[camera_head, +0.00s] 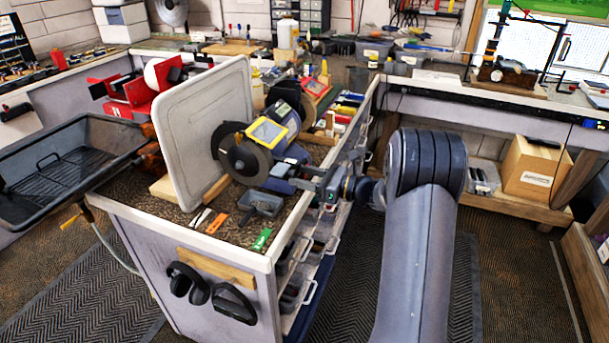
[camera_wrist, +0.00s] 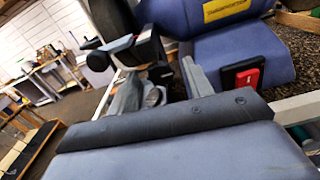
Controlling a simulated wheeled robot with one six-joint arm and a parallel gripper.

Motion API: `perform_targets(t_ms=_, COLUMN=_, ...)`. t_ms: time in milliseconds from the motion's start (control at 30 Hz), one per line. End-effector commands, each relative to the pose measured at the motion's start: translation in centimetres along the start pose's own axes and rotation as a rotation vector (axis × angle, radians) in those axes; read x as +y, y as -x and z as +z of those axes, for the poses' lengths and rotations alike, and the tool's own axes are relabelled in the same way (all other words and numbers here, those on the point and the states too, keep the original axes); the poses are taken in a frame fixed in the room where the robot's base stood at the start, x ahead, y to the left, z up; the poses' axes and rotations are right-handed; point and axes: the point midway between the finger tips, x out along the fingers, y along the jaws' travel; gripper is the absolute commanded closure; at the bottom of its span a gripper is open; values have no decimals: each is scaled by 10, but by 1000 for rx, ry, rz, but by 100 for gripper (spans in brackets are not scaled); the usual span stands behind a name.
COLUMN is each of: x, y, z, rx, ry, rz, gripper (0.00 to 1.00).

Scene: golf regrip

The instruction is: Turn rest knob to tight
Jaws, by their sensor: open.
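The blue bench grinder (camera_head: 288,122) stands on the cabinet, with a yellow-framed shield (camera_head: 267,131) and a dark round wheel guard (camera_head: 240,160). In the wrist view its blue body (camera_wrist: 235,50) fills the upper right, with a red switch (camera_wrist: 248,77). A dark round knob (camera_wrist: 97,61) shows at upper left beside a dark rest-like block (camera_wrist: 150,46); it may be the rest knob, and its setting is not readable. My gripper (camera_head: 306,181) is beside the grinder's near side. In the wrist view my gripper (camera_wrist: 160,76) is open, its grey fingers apart near the block. Contact is unclear.
A white tray (camera_head: 205,125) stands upright left of the grinder. A small grey scoop-like tray (camera_head: 261,204) and an orange tool (camera_head: 217,223) lie at the cabinet's front. Open drawers (camera_head: 310,275) line its right side. The aisle floor to the right is mostly clear.

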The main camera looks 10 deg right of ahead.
Motion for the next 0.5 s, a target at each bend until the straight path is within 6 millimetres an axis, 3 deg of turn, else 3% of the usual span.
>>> perform_targets(t_ms=200, x=0, y=0, z=0, rx=0, ry=0, rz=-1, gripper=52)
perform_targets(t_ms=500, x=0, y=0, z=0, rx=0, ry=0, rz=-1, gripper=76)
